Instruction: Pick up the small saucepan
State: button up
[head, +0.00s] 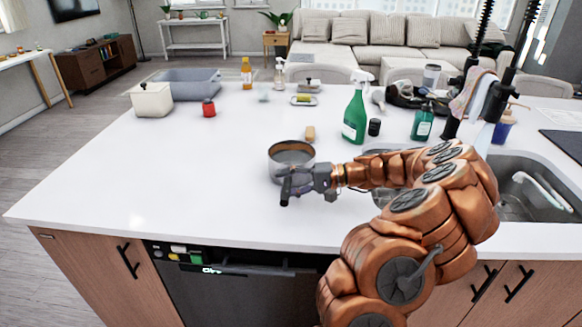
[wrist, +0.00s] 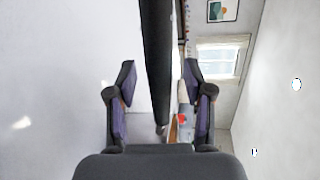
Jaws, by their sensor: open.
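The small saucepan (head: 291,153) is a round grey metal pan standing upright on the white counter, near its front in the head view. Its dark handle (head: 286,187) points toward the counter's front edge. My gripper (head: 298,181) reaches in from the right, just in front of the pan, at the handle. In the wrist view, a long dark bar, apparently the handle (wrist: 157,60), runs down between the two spread fingers of my gripper (wrist: 158,100). White gaps show on both sides of the bar, with no clear contact. The pan's bowl is not clearly visible there.
A green spray bottle (head: 355,115) and a small black jar (head: 374,127) stand to the right. The sink (head: 520,200) is at right. The counter's left front is clear.

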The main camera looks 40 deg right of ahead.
grip_shut()
dwell(0.3)
dwell(0.4)
